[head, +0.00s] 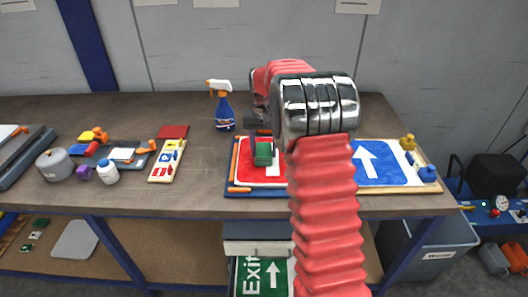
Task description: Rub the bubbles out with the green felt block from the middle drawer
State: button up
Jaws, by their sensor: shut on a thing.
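The green felt block (263,154) is in my gripper (264,139), over the red sign (247,172) on the left part of the work area. My gripper is shut on the block; the fingertips are mostly hidden by my own arm. I cannot tell if the block touches the sign's face. Part of the red sign is hidden behind my arm, and no bubbles can be made out at this size. A grey drawer unit (252,231) shows under the bench; which drawer is which cannot be told.
A blue arrow sign (380,172) lies to the right, with yellow and blue clamps at its right edge. A blue spray bottle (223,108) stands behind. The bench (200,182) is clear between.

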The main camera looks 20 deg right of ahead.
aim_at(264, 139)
jog(key=shift+w+d, duration=0.4)
jog(key=shift+w, duration=0.4)
jog(key=shift+w, duration=0.1)
jog(key=shift+w+d, duration=0.35)
jog(key=shift+w, duration=0.3)
jog(key=shift+w+d, duration=0.3)
jog(key=shift+w, duration=0.35)
jog(key=shift+w+d, duration=0.35)
jog(key=shift+w, duration=0.35)
jog(key=shift+w+d, duration=0.35)
jog(key=shift+w, duration=0.35)
jog(key=shift+w+d+f, duration=0.1)
jog(key=shift+w+d, duration=0.25)
jog(key=shift+w, duration=0.35)
jog(key=shift+w+d, duration=0.3)
jog(key=shift+w, duration=0.35)
